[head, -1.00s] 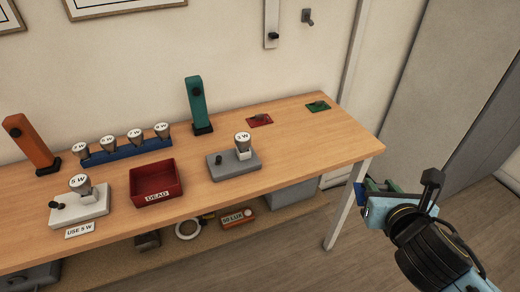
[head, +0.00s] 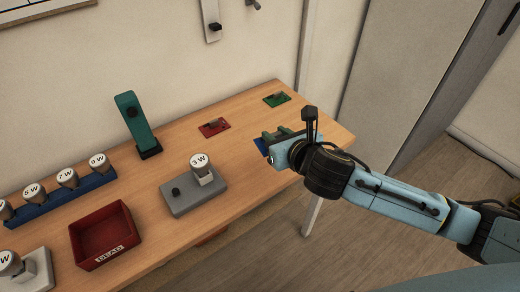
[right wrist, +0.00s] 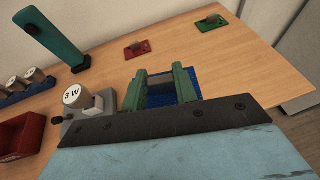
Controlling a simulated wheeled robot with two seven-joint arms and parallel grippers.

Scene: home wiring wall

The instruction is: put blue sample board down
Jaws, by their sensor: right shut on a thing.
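The blue sample board (head: 261,146) shows as a small blue edge at my right gripper (head: 277,138) in the head view. In the right wrist view the blue board (right wrist: 186,75) lies between the two green fingers of my right gripper (right wrist: 168,84), which is shut on it. The gripper is over the right part of the wooden table; whether the board touches the tabletop I cannot tell. My left gripper is not in view.
A red board (head: 214,127) and a green board (head: 277,99) lie toward the table's back. A grey holder (head: 193,194) with a 3 W bulb, a red DEAD bin (head: 104,236) and a green upright tool (head: 131,122) stand to the left. Bare tabletop (head: 240,157) surrounds the gripper.

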